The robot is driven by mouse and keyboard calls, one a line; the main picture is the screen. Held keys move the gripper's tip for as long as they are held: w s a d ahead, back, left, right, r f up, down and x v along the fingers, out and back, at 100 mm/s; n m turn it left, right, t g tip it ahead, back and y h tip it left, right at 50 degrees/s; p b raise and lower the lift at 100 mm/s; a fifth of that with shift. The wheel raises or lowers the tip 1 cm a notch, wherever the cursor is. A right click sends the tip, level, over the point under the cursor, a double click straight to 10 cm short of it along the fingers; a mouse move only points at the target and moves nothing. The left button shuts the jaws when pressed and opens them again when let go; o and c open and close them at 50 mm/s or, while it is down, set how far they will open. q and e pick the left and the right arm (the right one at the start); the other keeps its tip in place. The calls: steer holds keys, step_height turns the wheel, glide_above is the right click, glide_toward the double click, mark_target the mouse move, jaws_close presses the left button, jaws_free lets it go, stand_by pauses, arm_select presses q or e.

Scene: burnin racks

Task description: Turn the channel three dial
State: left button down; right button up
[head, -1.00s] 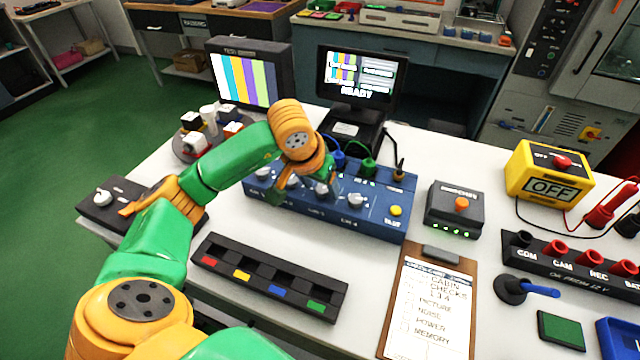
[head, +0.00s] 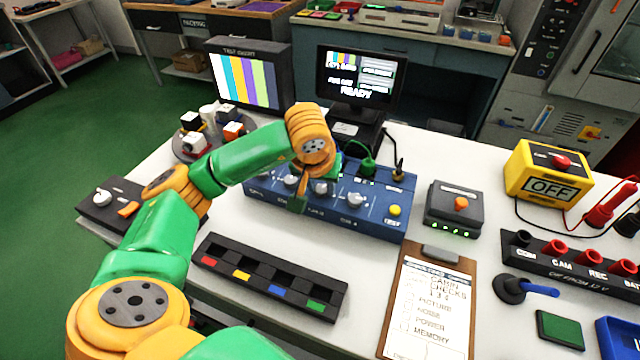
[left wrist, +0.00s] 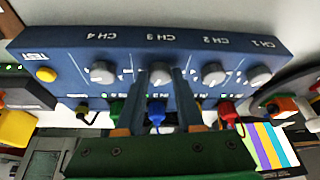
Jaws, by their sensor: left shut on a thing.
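The blue channel box (head: 380,222) stands on the white bench with a row of pale knobs. In the left wrist view the box (left wrist: 60,45) appears upside down, with labels CH 1 to CH 4. The channel three dial (left wrist: 162,72) is the pale grey knob under CH 3. My left gripper (left wrist: 160,78) is shut on it, one finger on each side. In the head view my left gripper (head: 323,182) is over the box, partly hidden by its own wrist. The channel four dial (head: 355,199) and channel two dial (left wrist: 214,73) are free on either side. My right gripper is not in view.
Cables with blue and green plugs (head: 368,165) rise from the box's back edge. A monitor reading READY (head: 360,78) stands behind.

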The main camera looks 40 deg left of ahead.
arm_select(q)
steer(key=n+y, duration=0.1)
steer(key=n, duration=0.1)
steer(key=n+g+y, duration=0.1)
steer(key=n, duration=0.2)
steer(key=shift+w+d+n, duration=0.15)
steer(key=shift+d+n, duration=0.05)
steer(key=shift+n, duration=0.1)
steer(key=n, duration=0.2)
steer(key=n+g, duration=0.1)
steer(key=n, duration=0.1)
steer(key=shift+w+d+r+n+g+y+p, duration=0.1)
steer(key=shift+w+n+g+y+p, duration=0.1)
steer(key=shift+n+g+y+p, duration=0.15)
steer(key=n, duration=0.2)
steer(key=n+g, duration=0.1)
steer(key=n, duration=0.1)
steer(key=n+g+p, duration=0.1)
steer(key=n, duration=0.1)
steer(key=shift+w+g, duration=0.25)
steer(key=shift+w+n+g, duration=0.15)
steer(key=shift+n+g, duration=0.55)
steer(key=shift+n, duration=1.45)
steer(key=c, duration=0.5)
jaws_free()
steer(key=shift+c, duration=0.2)
